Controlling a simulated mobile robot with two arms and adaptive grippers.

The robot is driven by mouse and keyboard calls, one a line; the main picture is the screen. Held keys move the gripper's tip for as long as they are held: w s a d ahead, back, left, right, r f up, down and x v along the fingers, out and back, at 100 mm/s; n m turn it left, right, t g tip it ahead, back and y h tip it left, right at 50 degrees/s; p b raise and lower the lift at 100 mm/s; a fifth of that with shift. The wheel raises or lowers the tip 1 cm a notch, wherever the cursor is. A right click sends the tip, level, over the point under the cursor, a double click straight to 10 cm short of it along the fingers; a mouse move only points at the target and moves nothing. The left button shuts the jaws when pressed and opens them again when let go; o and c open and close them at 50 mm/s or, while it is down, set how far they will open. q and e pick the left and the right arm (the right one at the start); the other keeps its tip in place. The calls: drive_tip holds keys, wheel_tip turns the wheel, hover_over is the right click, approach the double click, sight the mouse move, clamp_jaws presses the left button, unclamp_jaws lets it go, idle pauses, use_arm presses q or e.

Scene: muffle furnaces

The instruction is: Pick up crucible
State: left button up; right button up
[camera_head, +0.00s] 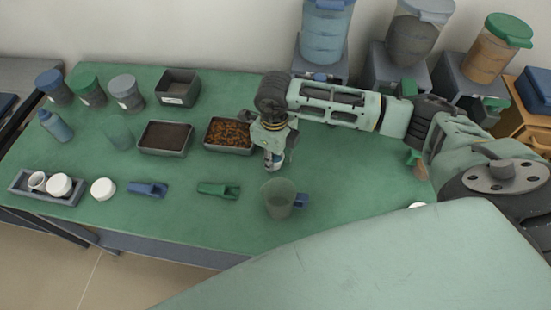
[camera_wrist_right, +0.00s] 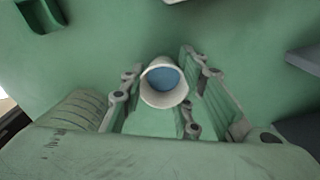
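A small white crucible (camera_wrist_right: 164,83) with a blue inside shows in the right wrist view, its rim towards the camera. My right gripper (camera_wrist_right: 163,92) has one finger on each side of it, with little or no visible gap. I cannot tell whether the fingers press on it. In the head view my right gripper (camera_head: 272,152) points down at the middle of the green table, with the white crucible (camera_head: 272,163) at its tips, partly hidden. Whether the crucible touches the table is unclear. My left gripper is not in view.
A clear beaker (camera_head: 278,199) with a blue handle stands in front of the gripper. A tray of brown pieces (camera_head: 229,136) is left of it. Green (camera_head: 218,190) and blue (camera_head: 148,189) scoops lie left. Dispensers (camera_head: 325,35) line the back. The table's centre-right is fairly clear.

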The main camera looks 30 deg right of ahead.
drive_tip(key=c, duration=0.6)
clamp_jaws()
drive_tip(key=shift+r, duration=0.45)
wheel_tip(320, 180, up, 2)
drive_tip(key=shift+w+r+b, duration=0.1)
drive_tip(key=shift+r+b, duration=0.15)
drive_tip(key=shift+b, duration=0.45)
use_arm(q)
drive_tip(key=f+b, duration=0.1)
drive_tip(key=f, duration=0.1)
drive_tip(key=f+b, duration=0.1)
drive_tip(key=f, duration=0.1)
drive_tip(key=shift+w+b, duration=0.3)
use_arm(e)
drive_tip(key=s+d+r, duration=0.1)
drive_tip(key=s+r, duration=0.6)
drive_tip(key=s, duration=0.5)
drive_tip(key=shift+r, duration=0.35)
drive_tip(key=shift+w+d, duration=0.1)
drive_tip(key=o, duration=0.6)
unclamp_jaws()
drive_tip(key=c, duration=0.6)
